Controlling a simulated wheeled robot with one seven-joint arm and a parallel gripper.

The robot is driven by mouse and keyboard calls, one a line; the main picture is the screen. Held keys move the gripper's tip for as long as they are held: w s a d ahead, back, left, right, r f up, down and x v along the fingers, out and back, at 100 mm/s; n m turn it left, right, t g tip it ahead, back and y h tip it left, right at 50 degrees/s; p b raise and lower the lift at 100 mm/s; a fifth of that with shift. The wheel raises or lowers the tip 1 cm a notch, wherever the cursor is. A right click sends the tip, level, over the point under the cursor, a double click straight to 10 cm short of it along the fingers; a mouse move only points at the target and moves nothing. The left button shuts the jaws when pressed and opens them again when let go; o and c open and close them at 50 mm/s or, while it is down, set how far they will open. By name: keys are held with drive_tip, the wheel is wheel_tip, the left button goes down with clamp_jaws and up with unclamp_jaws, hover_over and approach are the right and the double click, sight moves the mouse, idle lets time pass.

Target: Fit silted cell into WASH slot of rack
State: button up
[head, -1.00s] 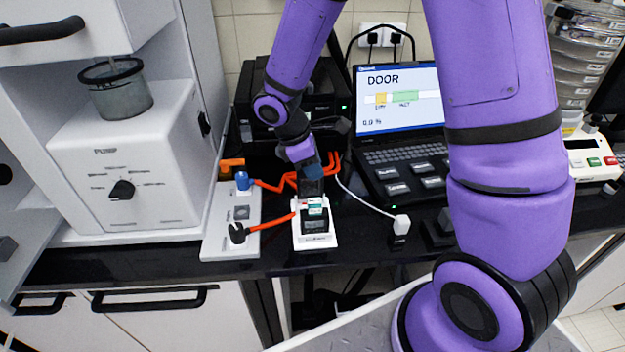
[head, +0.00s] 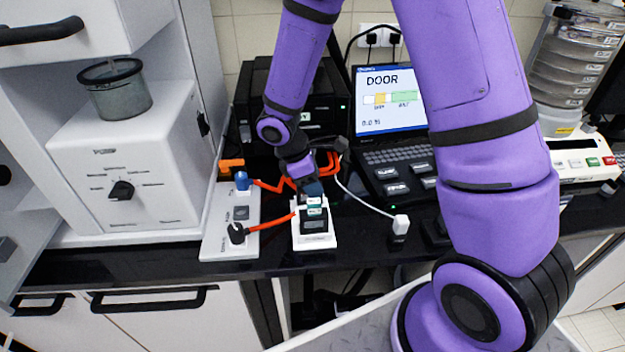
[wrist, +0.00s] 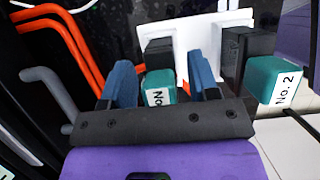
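The white rack (head: 330,240) stands on the black bench, below my gripper (head: 314,188) in the head view. It also shows in the wrist view (wrist: 184,40). My gripper (wrist: 164,82) has its two blue fingers apart. A teal-capped dark cell (wrist: 160,86) lies between them, with narrow gaps on both sides; its label reads "No" and the rest is hidden. A second teal-capped cell, marked "No. 2" (wrist: 272,80), stands to the right of the fingers, outside them. I cannot tell which is silted, nor can I read the slot names.
A laptop (head: 392,110) reading "DOOR" is behind right, a white pump box (head: 120,165) at left. A white cable with a plug (head: 400,224) lies right of the rack.

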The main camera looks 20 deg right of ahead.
drive_tip(key=v, duration=1.2)
drive_tip(key=shift+r, duration=0.25)
drive_tip(key=s+d+r+m+t+y, duration=0.1)
drive_tip(key=s+d+r+m, duration=0.35)
drive_tip(key=r, duration=0.25)
drive_tip(key=s+d+r+m+t+y, duration=0.1)
drive_tip(key=s+d+r+m+t, duration=0.15)
drive_tip(key=s+r, duration=0.35)
drive_tip(key=s+d+r+m+t+y, duration=0.1)
drive_tip(key=s+r+m, duration=0.2)
drive_tip(key=s, duration=0.3)
drive_tip(key=s+d+r+m+t+y, duration=0.1)
drive_tip(key=s+d+r+m+t, duration=0.1)
drive_tip(key=s+r+m, duration=0.2)
drive_tip(key=shift+s+d, duration=0.35)
drive_tip(key=shift+s, duration=0.55)
